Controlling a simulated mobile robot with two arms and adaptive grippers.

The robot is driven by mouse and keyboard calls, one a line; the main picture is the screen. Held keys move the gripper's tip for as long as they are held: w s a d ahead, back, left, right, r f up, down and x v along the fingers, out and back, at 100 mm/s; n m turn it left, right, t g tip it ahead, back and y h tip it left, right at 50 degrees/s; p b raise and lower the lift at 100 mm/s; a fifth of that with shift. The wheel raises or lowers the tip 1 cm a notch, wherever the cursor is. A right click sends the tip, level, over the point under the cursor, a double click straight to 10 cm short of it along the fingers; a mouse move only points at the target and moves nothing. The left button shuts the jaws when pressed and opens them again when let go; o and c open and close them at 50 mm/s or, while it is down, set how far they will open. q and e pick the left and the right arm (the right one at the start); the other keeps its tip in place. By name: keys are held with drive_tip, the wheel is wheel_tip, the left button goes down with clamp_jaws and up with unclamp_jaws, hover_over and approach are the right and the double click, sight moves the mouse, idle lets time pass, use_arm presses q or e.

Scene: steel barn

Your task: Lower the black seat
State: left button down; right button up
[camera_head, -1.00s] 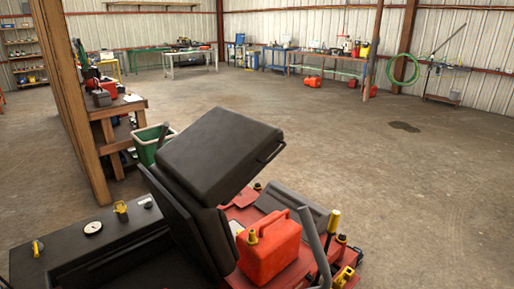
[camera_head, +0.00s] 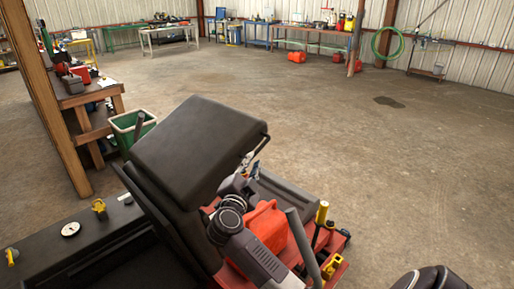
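The black seat (camera_head: 195,145) is tipped up on the red machine (camera_head: 330,266), its handle bar (camera_head: 262,142) on its right edge. A black backrest (camera_head: 165,210) stands against its left side. My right arm reaches up from the bottom of the view, in front of a red fuel can. My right gripper (camera_head: 254,168) is close to the lower right edge of the seat, below the handle bar. Its fingers are small and partly hidden, so I cannot tell whether they are open or touching the seat.
The red fuel can (camera_head: 268,224) sits on the machine beneath the seat, partly behind my arm. A grey lever (camera_head: 303,245) and a yellow-topped post (camera_head: 322,213) stand to its right. A green bin (camera_head: 128,130) is behind the seat.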

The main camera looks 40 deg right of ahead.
sight(257, 153)
drive_tip(key=shift+w+d+r, duration=0.1)
drive_tip(key=shift+d, duration=0.2)
drive_tip(key=p+x, duration=0.1)
drive_tip(key=x, duration=0.6)
drive_tip(key=shift+p, duration=0.3)
clamp_jaws()
